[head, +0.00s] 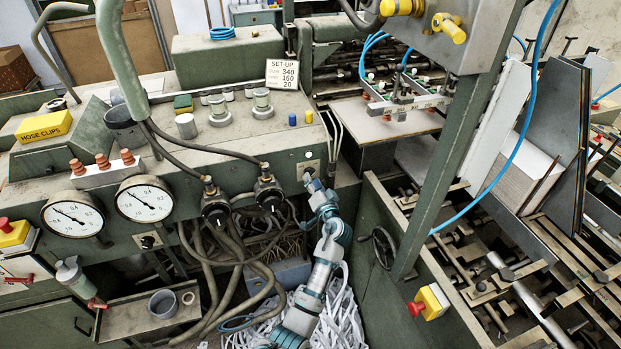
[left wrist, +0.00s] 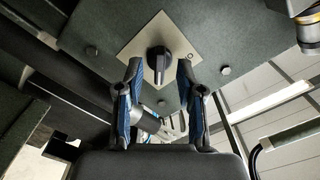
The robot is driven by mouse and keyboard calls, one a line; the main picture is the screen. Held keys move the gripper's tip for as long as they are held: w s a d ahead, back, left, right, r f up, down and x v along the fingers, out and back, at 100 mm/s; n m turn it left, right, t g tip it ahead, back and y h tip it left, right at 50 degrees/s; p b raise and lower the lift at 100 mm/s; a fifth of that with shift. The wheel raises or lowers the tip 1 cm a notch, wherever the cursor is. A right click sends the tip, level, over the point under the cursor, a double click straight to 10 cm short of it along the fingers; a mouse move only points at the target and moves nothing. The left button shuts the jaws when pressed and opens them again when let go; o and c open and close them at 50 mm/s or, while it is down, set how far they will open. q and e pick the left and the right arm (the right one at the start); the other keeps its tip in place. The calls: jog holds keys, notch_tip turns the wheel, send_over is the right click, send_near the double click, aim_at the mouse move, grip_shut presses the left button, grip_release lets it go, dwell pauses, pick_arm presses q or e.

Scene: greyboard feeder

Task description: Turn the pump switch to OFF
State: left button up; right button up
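A black rotary switch (left wrist: 160,62) sits on a square beige plate (left wrist: 138,45) on a dark green panel in the left wrist view. Its grip bar stands about upright in that view, and a small round mark shows to its right on the plate. My left gripper (left wrist: 158,72) is open, with one blue-padded finger on each side of the switch and gaps between. In the head view the left gripper (head: 309,180) is at the light plate (head: 308,166) on the console's right end, largely hiding the switch. My right gripper is not in view.
Another small black knob (head: 148,241) is on the console front below the gauges (head: 144,199). Two black valves (head: 268,192) with hoses stand left of my arm. A handwheel (head: 383,247) and a green post (head: 440,170) are to its right.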

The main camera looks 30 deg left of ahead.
pick_arm(q)
jog(key=shift+w+a+r, duration=0.15)
jog(key=shift+w+r, duration=0.05)
jog(key=shift+w, duration=0.5)
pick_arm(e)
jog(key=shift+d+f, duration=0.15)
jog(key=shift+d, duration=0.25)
pick_arm(q)
jog(key=shift+a, duration=0.15)
jog(key=shift+c, duration=0.2)
jog(key=shift+a+f, duration=0.15)
jog(key=shift+a, duration=0.15)
grip_shut()
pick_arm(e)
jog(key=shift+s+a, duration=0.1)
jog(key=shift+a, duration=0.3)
pick_arm(q)
jog(key=shift+d, duration=0.1)
